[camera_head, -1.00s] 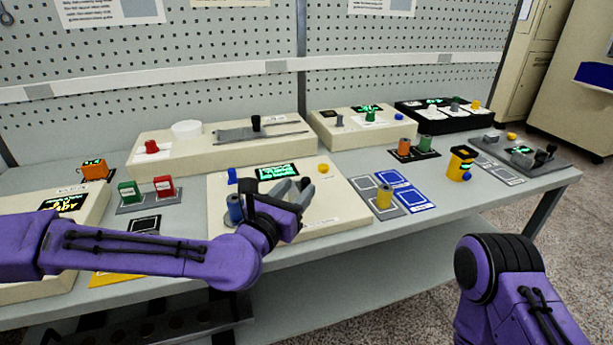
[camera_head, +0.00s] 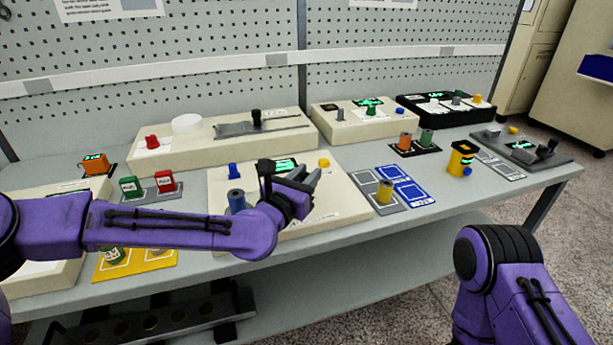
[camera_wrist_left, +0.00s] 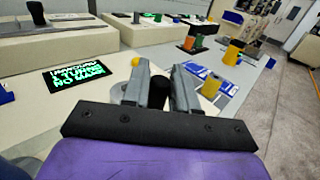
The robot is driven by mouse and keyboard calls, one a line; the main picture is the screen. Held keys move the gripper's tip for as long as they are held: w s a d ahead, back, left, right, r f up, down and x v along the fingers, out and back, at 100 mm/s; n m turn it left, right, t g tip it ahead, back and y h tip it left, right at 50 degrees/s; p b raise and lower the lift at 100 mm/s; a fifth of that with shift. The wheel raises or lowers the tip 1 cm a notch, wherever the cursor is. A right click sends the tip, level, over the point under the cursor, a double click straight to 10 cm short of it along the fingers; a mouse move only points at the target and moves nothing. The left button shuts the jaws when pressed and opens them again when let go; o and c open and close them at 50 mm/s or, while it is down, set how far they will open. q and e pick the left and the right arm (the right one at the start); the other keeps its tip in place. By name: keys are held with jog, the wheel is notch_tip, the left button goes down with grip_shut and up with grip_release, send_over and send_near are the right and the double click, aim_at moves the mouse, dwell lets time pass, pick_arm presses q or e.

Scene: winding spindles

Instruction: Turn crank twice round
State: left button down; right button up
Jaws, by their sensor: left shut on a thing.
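The cream winding box (camera_head: 335,205) stands at the front middle of the bench. It carries a blue spool (camera_head: 236,200), a blue knob (camera_head: 234,171), a yellow button (camera_head: 323,162) and a screen (camera_head: 285,164) with green text. My left gripper (camera_head: 306,178) is low over the box's right part. In the left wrist view its two grey fingers (camera_wrist_left: 160,76) are shut on a black upright crank handle (camera_wrist_left: 158,93). In the head view the hand and arm hide the handle and the crank's base. My right gripper is out of view; only my right arm shows.
Blue and grey marked pads (camera_head: 408,193) with a yellow spool (camera_head: 384,191) lie right of the box. Green and red blocks (camera_head: 165,181) stand left of it. A long cream box (camera_head: 220,145) with a slider stands behind. A yellow mat (camera_head: 112,271) lies front left.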

pick_arm(q)
jog(key=m+g+h+b, duration=0.1)
jog(key=h+b, duration=0.1)
jog(key=a+m+g+h+b, duration=0.1)
jog(key=m+g+h+b, duration=0.1)
jog(key=b, duration=0.1)
jog(key=a+m+g+h+b, duration=0.1)
jog(key=m+g+h+b, duration=0.1)
jog(key=b, duration=0.1)
jog(key=shift+a+f, duration=0.25)
jog(key=shift+f, duration=0.15)
jog(key=shift+a+r+m+g+h+b, duration=0.15)
jog(key=shift+m+g+h+b, duration=0.15)
jog(key=shift+g+h+b, duration=0.15)
jog(key=shift+a+r+m+g+h, duration=0.15)
jog(key=shift+m+g+h, duration=0.2)
jog(key=shift+m+g, duration=0.25)
jog(key=shift+a+r+m+g+h, duration=0.1)
jog(key=shift+m+g+h, duration=0.25)
jog(key=shift+g, duration=0.3)
jog(key=c, duration=1)
grip_release()
